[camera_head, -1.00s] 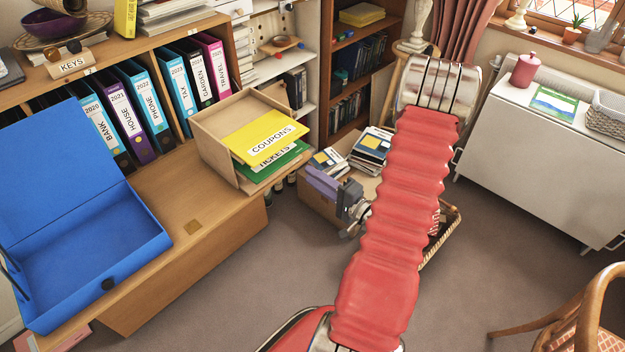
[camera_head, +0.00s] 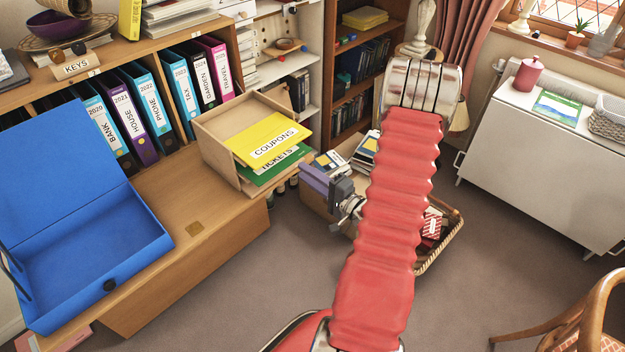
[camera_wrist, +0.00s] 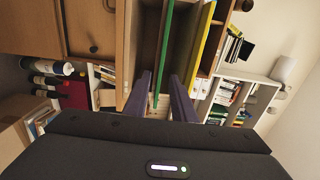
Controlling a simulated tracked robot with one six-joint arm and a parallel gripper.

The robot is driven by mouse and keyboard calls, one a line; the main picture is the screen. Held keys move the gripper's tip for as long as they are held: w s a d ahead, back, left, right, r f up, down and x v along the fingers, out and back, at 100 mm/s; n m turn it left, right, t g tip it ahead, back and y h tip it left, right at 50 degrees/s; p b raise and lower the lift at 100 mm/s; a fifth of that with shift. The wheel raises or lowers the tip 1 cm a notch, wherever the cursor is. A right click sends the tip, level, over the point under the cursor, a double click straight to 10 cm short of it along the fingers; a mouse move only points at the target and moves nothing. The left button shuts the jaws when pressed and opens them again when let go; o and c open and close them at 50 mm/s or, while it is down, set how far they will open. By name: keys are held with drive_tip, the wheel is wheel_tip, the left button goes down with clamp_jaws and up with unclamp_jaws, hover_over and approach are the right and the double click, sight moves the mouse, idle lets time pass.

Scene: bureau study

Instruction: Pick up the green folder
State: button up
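The green folder (camera_head: 284,167), its label reading TICKETS, sticks out of a wooden letter tray (camera_head: 217,152) on the low cabinet. It lies under the yellow COUPONS folder (camera_head: 268,139), which hides most of it. My gripper (camera_head: 303,176) has purple fingers and is empty, just right of and below the folders' front edges. In the wrist view my gripper (camera_wrist: 161,77) is open, with the edge of the green folder (camera_wrist: 167,38) lined up in the gap between the fingers. The yellow folder (camera_wrist: 206,35) is to the right there. I see no finger touching the green folder.
An open blue box file (camera_head: 85,255) stands left on the cabinet, with labelled binders (camera_head: 150,105) behind. A cardboard box (camera_head: 318,205) with books is below my gripper. A wicker basket (camera_head: 450,245) is on the floor. The carpet in front is clear.

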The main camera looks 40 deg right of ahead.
sight(292, 163)
drive_tip(key=shift+w, duration=2.65)
drive_tip(key=shift+c, duration=0.5)
clamp_jaws()
drive_tip(key=shift+r, duration=0.2)
drive_tip(key=shift+s, duration=0.1)
drive_tip(key=shift+s+r, duration=0.15)
drive_tip(key=shift+s, duration=2.75)
